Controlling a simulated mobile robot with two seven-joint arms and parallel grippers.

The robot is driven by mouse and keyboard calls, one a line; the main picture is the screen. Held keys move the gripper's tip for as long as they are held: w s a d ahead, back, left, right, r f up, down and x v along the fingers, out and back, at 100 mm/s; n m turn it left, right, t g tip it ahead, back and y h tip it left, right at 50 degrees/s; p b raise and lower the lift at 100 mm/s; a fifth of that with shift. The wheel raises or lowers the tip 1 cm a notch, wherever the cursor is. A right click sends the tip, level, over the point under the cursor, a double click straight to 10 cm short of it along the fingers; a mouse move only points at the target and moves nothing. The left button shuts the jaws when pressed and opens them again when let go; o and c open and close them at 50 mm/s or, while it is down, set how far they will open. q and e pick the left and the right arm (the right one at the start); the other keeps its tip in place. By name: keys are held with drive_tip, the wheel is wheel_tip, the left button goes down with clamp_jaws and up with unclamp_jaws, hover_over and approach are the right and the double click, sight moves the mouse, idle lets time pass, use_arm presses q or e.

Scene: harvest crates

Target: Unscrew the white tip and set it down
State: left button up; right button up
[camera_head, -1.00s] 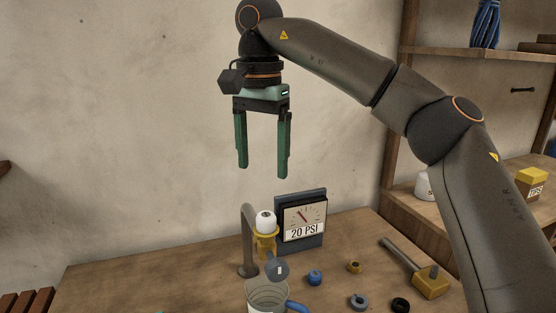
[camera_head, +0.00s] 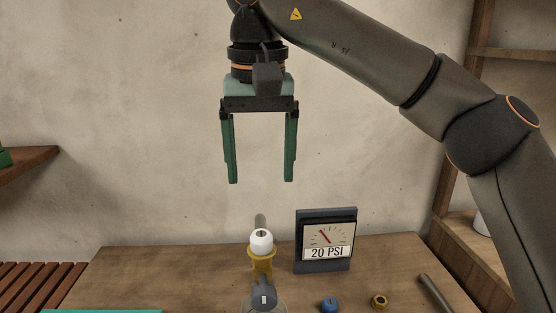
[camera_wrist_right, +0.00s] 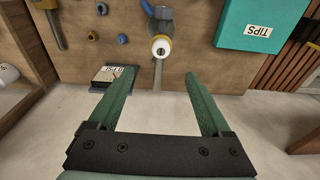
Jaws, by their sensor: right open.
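The white tip (camera_head: 261,239) sits on top of the yellow nozzle body (camera_head: 262,266) on a grey stand pipe at the table. It also shows in the right wrist view (camera_wrist_right: 161,46), beyond the fingers and roughly between their lines. My right gripper (camera_head: 261,182) is open and empty, pointing down, above the white tip with a clear gap. In the right wrist view its two green fingers (camera_wrist_right: 160,75) are spread apart. A teal box labelled TIPS (camera_wrist_right: 262,27) is on the table. My left gripper is not in view.
A gauge reading 20 PSI (camera_head: 326,241) stands right of the nozzle. A blue ring (camera_head: 330,304), a yellow ring (camera_head: 380,301) and a hammer handle (camera_head: 434,293) lie to the right.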

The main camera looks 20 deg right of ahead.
sight(262, 234)
drive_tip(key=f+b, duration=0.1)
drive_tip(key=f, duration=0.6)
drive_tip(key=w+f+b, duration=0.1)
drive_tip(key=f, duration=0.3)
drive_tip(key=shift+w+d+b, duration=0.1)
drive_tip(key=shift+b, duration=0.25)
drive_tip(key=shift+w+f, duration=0.1)
drive_tip(key=shift+f, duration=0.6)
clamp_jaws()
drive_tip(key=n, duration=0.6)
drive_tip(key=shift+d+y, duration=0.1)
drive_tip(key=shift+y, duration=0.3)
drive_tip(key=n, duration=0.6)
drive_tip(key=shift+y, duration=0.3)
